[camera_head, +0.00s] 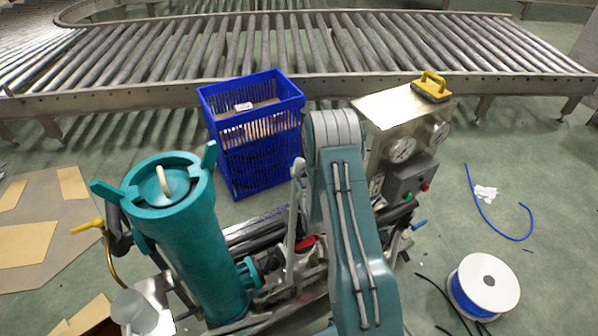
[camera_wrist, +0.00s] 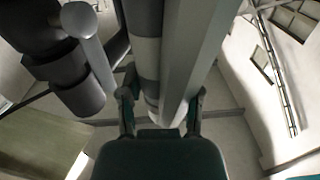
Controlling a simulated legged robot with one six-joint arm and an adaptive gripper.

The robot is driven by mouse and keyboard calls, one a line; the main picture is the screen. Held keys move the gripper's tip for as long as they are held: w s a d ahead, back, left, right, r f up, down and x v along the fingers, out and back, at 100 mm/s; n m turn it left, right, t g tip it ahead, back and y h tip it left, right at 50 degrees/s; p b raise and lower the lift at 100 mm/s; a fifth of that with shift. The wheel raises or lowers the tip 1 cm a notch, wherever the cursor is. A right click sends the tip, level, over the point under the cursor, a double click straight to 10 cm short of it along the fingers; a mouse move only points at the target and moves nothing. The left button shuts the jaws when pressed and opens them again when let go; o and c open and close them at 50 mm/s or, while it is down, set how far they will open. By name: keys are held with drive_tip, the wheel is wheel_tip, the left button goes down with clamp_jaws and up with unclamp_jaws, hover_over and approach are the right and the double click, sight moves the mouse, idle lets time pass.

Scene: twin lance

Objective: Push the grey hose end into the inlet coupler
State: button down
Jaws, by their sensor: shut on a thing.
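In the wrist view my gripper (camera_wrist: 160,108) has one finger on each side of a grey hose end (camera_wrist: 146,52), a round tube with a lighter band, and is shut on it. A pale grey angular bar (camera_wrist: 200,50) runs close along its right side, partly overlapping it. Dark stepped cylinders (camera_wrist: 75,75) and a round-headed grey rod (camera_wrist: 80,22) stand to the left. I cannot tell which part is the inlet coupler, or whether the hose end touches it. In the head view my arm hides the gripper and hose end.
A teal cylinder (camera_head: 192,235) stands left of my arm on a metal frame. A steel gauge panel (camera_head: 385,125) is at right, with a yellow-handled tool (camera_head: 431,88) on top. A blue crate (camera_head: 252,150) and roller conveyor (camera_head: 250,50) lie behind. A blue hose reel (camera_head: 485,287) sits at lower right.

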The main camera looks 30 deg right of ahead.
drive_tip(key=shift+d+f, duration=0.2)
drive_tip(key=shift+f, duration=0.6)
drive_tip(key=shift+a+f, duration=0.15)
drive_tip(key=shift+f, duration=0.7)
drive_tip(key=shift+a+f, duration=0.15)
drive_tip(key=shift+f, duration=0.65)
drive_tip(key=shift+d+f, duration=0.15)
drive_tip(key=shift+f, duration=0.2)
drive_tip(key=shift+f, duration=2.25)
drive_tip(key=shift+c, duration=1)
unclamp_jaws()
drive_tip(key=v, duration=1.2)
